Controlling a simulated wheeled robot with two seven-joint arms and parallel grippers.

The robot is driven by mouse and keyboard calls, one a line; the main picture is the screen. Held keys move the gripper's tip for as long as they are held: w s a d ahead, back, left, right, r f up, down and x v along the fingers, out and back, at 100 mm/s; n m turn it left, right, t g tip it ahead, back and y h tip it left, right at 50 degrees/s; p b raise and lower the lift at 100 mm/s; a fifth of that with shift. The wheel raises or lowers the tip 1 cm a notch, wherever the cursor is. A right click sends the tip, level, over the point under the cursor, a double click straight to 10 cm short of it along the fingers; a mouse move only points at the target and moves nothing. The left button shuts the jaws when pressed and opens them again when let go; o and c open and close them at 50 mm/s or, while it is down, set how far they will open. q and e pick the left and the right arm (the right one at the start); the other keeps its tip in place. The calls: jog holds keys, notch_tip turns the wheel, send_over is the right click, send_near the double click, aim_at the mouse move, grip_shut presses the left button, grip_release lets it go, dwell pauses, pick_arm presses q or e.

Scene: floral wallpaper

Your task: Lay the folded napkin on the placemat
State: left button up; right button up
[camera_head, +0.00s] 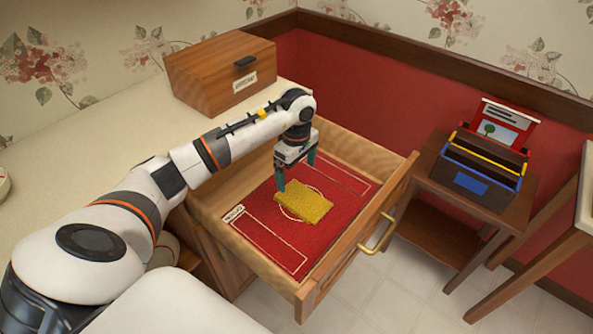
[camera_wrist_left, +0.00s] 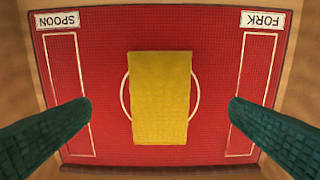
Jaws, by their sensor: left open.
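The folded napkin (camera_head: 304,201) is yellow and lies flat on the red placemat (camera_head: 262,231) inside an open drawer. In the left wrist view the napkin (camera_wrist_left: 160,98) covers most of the white circle at the middle of the placemat (camera_wrist_left: 215,60). The placemat has outlined strips at both sides, labelled SPOON and FORK. My left gripper (camera_head: 296,173) is above the napkin, pointing down. Its green fingers (camera_wrist_left: 160,112) are wide apart, one on each side of the napkin, and touch nothing that I can see. My right gripper is not in view.
The open wooden drawer (camera_head: 345,255) has raised walls around the placemat and a brass handle. A wooden box (camera_head: 215,75) with a label stands on the pale counter (camera_head: 110,115). A side table at right holds a dark organizer (camera_head: 482,170).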

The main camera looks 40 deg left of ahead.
pick_arm(q)
notch_tip(320, 180, up, 4)
jog(key=shift+r+p, duration=0.25)
jog(key=shift+p, duration=1)
